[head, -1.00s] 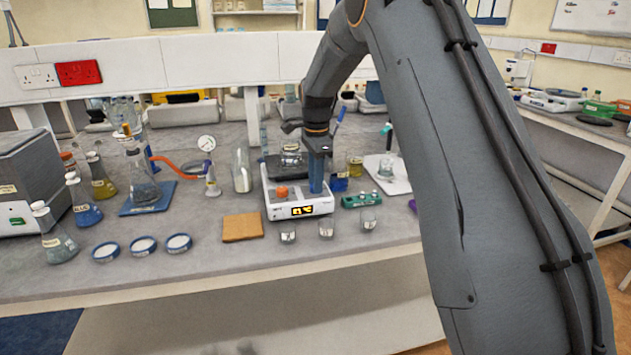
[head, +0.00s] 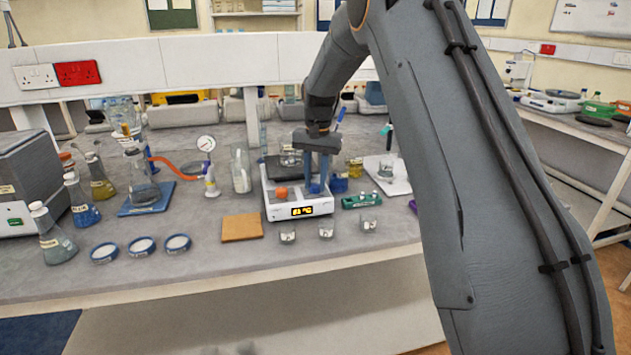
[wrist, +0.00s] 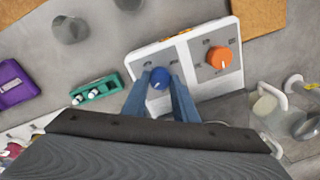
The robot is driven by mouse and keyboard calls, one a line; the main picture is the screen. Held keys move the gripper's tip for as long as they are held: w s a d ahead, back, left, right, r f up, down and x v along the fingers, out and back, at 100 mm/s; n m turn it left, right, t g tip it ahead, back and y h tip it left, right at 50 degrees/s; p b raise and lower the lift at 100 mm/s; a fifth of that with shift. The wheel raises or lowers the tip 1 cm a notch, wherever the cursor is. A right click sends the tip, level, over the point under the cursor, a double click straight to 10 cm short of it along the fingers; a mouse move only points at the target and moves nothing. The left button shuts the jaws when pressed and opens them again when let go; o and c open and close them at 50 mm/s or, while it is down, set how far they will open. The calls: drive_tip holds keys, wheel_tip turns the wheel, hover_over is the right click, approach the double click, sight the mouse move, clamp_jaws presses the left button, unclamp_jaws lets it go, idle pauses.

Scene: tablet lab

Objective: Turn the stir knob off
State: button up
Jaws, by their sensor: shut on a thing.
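The white hotplate stirrer (head: 272,208) stands on the bench with a lit display at its front. It also shows in the wrist view (wrist: 190,35), with an orange knob (wrist: 219,57) and a blue knob (wrist: 160,77) on its panel. The orange knob also shows in the head view (head: 281,192). Which knob is the stir knob I cannot read from the labels. My gripper (wrist: 160,84) points down over the panel, its two blue fingers shut on the blue knob, one on each side.
Small glass beakers (head: 288,233) stand in front of the stirrer. A green rack (head: 361,201) is close on its right, and a brown board (head: 242,227) lies to its left. Flasks and round dishes (head: 142,246) occupy the bench's left side.

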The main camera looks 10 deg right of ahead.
sight(316, 185)
drive_tip(key=n, duration=0.6)
drive_tip(key=shift+r, duration=0.1)
drive_tip(key=n, duration=0.6)
drive_tip(key=shift+n+b, duration=0.3)
idle(0.3)
drive_tip(key=o, duration=1)
drive_tip(key=shift+o, duration=0.2)
drive_tip(key=shift+w+d+r+b, duration=0.1)
drive_tip(key=shift+r+b, duration=0.45)
drive_tip(key=shift+r, duration=1.4)
drive_tip(key=shift+d+r+b, duration=0.1)
drive_tip(key=shift+r+b, duration=0.4)
drive_tip(key=shift+r, duration=1.45)
